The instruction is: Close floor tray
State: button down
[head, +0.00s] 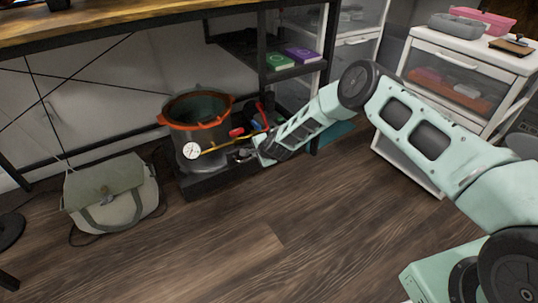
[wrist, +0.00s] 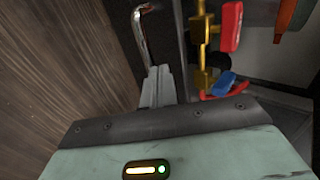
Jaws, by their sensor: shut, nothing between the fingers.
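The floor tray (head: 203,187) is a low dark tray on the floor under the desk. It carries a steel pot (head: 190,148) with an orange rim, and a gauge with brass pipe and red and blue valve handles (head: 236,132). My gripper (head: 243,156) is at the tray's right side, low beside the brass fitting. In the wrist view my gripper's fingers (wrist: 160,70) are shut and empty. A curved chrome bar, like a handle (wrist: 143,22), stands just beyond the fingertips; I cannot tell whether they touch it. How far out the tray sits is unclear.
A green-grey bag (head: 110,195) stands on the floor left of the tray. A black shelf unit (head: 262,60) rises behind my gripper. A white drawer cart (head: 455,75) stands at the right. The wooden floor (head: 230,250) in front is clear.

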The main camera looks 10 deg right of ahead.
jog(key=p+v, duration=0.5)
jog(key=v, duration=0.6)
jog(key=s+a+r+n+g+y+p, duration=0.1)
jog(key=s+a+r+n+g, duration=0.2)
jog(key=s+a+r+n, duration=0.45)
jog(key=s+a+r+n+g+y, duration=0.15)
jog(key=s+a+r+n, duration=0.3)
jog(key=s+r, duration=0.65)
jog(key=s+d+r+n+g+h, duration=0.25)
jog(key=s+d+r, duration=0.2)
jog(key=s, duration=0.45)
jog(key=s+d+r+n+g+h, duration=0.1)
jog(key=s+d+r+n, duration=0.25)
jog(key=s+r, duration=0.4)
jog(key=s+d+r+n+g+h, duration=0.1)
jog(key=s+d+r+n, duration=0.25)
jog(key=s, duration=0.75)
notch_tip(320, 180, up, 38)
jog(key=a+p, duration=0.1)
jog(key=p, duration=3.8)
jog(key=shift+w, duration=0.3)
jog(key=shift+a+r+n, duration=0.1)
jog(key=shift+a+n, duration=0.05)
jog(key=shift+n, duration=0.1)
